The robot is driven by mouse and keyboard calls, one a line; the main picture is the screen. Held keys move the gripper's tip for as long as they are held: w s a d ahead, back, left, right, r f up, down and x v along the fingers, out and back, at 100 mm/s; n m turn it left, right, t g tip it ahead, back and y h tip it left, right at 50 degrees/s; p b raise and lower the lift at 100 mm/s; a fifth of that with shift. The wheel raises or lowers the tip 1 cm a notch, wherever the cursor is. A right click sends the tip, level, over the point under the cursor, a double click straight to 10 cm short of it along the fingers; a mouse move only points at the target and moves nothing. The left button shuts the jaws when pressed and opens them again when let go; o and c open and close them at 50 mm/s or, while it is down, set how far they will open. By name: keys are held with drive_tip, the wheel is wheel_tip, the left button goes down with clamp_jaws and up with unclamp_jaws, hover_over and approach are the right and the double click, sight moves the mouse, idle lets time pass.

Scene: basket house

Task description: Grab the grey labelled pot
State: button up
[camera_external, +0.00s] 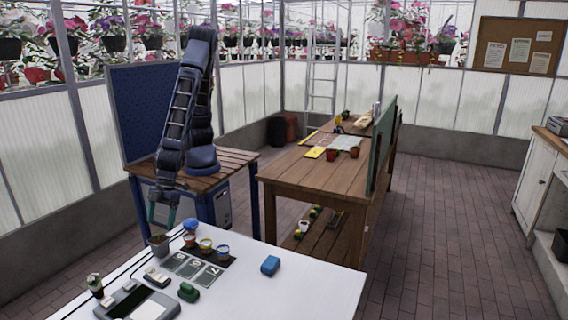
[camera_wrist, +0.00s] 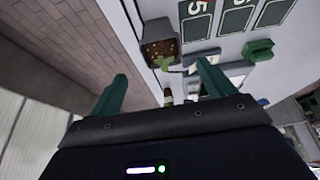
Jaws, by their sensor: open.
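A grey pot (camera_external: 159,250) with dark soil stands upright near the left edge of the white table, just below my gripper. In the wrist view the grey pot (camera_wrist: 176,63) shows its brown soil and a small green sprout, at the top between and beyond my fingertips. I cannot make out a label on it. My gripper (camera_external: 162,218) points down with its green fingers apart and empty. In the wrist view my gripper (camera_wrist: 162,72) has one finger on either side of the picture's middle, and the pot appears ahead of the gap.
Small coloured pots (camera_external: 205,245) stand right of the grey pot by number cards (camera_external: 193,267). A green block (camera_external: 188,291), a blue block (camera_external: 270,265), a small potted plant (camera_external: 95,285) and a flat device (camera_external: 138,304) share the white table (camera_external: 290,293). Its right part is clear.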

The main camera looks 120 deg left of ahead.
sight(157, 238)
drive_tip(key=shift+s+d+f, duration=0.15)
drive_tip(key=shift+d+f, duration=0.15)
drive_tip(key=shift+f, duration=0.2)
drive_tip(key=x, duration=0.4)
drive_tip(key=shift+w+a+x, duration=0.1)
drive_tip(key=shift+x, duration=0.85)
drive_tip(key=shift+w+a+x, duration=0.15)
drive_tip(key=shift+x, duration=0.85)
drive_tip(key=shift+w+a+x, duration=0.1)
drive_tip(key=shift+x, duration=0.85)
drive_tip(key=shift+f, duration=0.15)
drive_tip(key=shift+c, duration=0.4)
drive_tip(key=c, duration=1.3)
drive_tip(key=shift+c, duration=0.2)
